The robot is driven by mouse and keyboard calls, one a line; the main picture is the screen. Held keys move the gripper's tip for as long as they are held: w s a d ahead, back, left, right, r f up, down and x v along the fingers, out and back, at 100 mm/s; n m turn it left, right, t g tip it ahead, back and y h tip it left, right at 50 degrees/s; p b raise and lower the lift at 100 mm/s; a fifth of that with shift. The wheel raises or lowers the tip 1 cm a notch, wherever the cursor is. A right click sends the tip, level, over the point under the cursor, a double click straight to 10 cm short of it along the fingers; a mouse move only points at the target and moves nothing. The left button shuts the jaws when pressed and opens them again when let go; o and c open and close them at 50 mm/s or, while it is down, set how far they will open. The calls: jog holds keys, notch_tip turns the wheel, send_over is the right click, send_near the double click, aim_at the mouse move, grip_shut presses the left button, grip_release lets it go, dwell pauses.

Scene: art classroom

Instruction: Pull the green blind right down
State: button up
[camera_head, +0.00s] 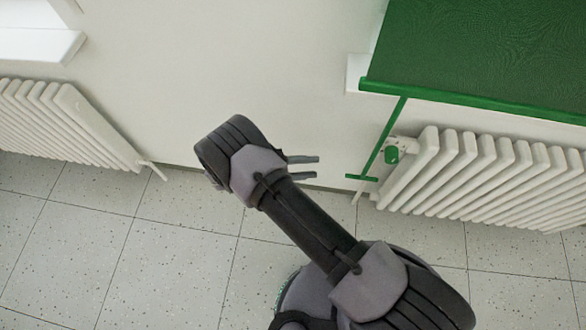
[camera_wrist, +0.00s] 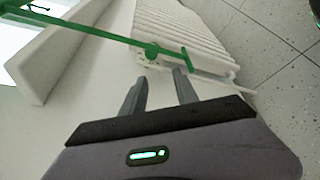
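The green blind (camera_head: 480,50) hangs at the upper right of the head view, with a green bar (camera_head: 470,103) along its lower edge. A thin green pull rod (camera_head: 388,137) hangs from this bar and ends in a short crossbar handle (camera_head: 362,177). In the wrist view the rod (camera_wrist: 100,33) runs from the upper left to its crossbar handle (camera_wrist: 188,62), just beyond the fingertips. My gripper (camera_head: 318,168) is left of the handle in the head view, apart from it. Its two fingers, also in the wrist view (camera_wrist: 160,74), are parted with nothing between them.
A white radiator (camera_head: 490,175) with a green valve knob (camera_head: 391,155) stands below the blind, close behind the rod. Another radiator (camera_head: 60,120) is at the left, below a white sill (camera_head: 40,45). The wall between them and the tiled floor (camera_head: 170,250) are clear.

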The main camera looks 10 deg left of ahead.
jog(key=shift+b+v, duration=1.05)
jog(key=shift+v, duration=1.3)
